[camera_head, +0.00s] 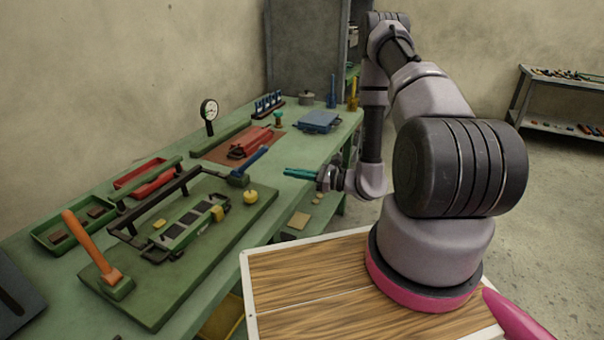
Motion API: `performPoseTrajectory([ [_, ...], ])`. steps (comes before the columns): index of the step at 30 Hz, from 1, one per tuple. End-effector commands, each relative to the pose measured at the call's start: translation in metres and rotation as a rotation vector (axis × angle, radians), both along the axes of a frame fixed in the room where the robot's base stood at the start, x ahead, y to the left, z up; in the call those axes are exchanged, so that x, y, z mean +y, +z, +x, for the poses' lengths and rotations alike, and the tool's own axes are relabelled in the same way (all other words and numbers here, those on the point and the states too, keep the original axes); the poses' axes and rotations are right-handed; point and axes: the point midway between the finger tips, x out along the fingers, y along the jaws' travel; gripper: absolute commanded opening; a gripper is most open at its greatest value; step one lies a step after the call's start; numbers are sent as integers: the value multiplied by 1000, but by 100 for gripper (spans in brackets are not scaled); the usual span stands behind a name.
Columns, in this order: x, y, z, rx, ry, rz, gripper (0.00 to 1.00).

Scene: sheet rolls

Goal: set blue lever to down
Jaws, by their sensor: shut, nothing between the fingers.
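My gripper (289,173) has teal fingers that are shut and empty. It points left over the front edge of the bench, a little to the right of the blue lever and apart from it.
An orange lever (87,243) stands at the board's near left end. A black bar handle (150,205), a green device and a yellow knob (250,197) lie between the levers. Behind are a red vise (250,142), a gauge (209,112) and trays.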

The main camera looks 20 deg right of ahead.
Motion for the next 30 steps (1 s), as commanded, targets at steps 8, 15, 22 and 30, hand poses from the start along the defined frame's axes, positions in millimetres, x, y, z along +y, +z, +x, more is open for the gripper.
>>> performPoseTrajectory([
  [8,47,8,28,-3,3,0,0],
  [15,62,25,35,-1,2,0,0],
  [22,64,28,36,1,0,1,0],
  [30,65,28,37,4,1,-4,0],
])
